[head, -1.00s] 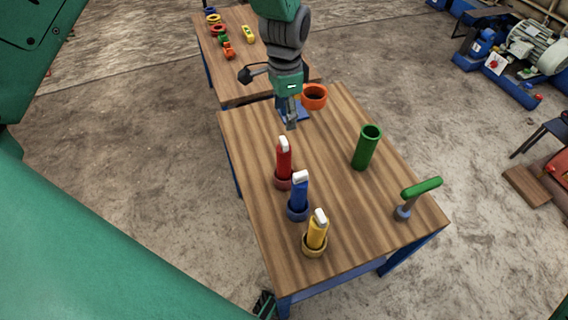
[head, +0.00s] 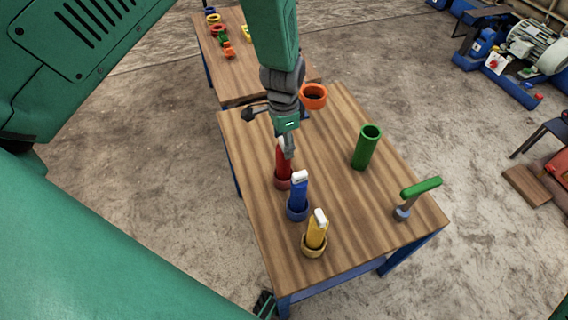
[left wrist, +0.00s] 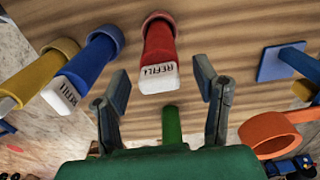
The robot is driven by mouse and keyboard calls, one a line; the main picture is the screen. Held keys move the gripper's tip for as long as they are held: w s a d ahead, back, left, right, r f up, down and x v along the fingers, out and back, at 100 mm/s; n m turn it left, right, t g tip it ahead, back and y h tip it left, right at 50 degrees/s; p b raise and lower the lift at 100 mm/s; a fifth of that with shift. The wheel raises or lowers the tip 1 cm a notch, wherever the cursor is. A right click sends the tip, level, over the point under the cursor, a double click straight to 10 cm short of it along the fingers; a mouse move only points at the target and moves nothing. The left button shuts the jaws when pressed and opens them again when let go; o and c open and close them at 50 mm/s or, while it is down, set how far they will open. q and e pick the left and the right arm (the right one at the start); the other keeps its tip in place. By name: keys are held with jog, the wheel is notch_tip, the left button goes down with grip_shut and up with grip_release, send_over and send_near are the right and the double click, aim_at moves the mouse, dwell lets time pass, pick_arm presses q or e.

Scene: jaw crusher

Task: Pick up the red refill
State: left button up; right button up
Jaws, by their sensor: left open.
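The red refill (head: 281,170) stands upright in a red round holder on the near wooden table. Its white cap is partly hidden behind my left gripper (head: 287,152) in the head view. In the left wrist view, my left gripper (left wrist: 163,82) is open. Its two fingers are apart on either side of the white "REFILL" end of the red refill (left wrist: 158,48), which points toward the palm. I see no contact between the fingers and the refill.
A blue refill (head: 299,192) and a yellow refill (head: 316,233) stand in holders nearby. A green tube (head: 366,148), an orange cup (head: 313,96) and a green-handled post (head: 421,188) are on the same table.

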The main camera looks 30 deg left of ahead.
pick_arm(q)
grip_shut()
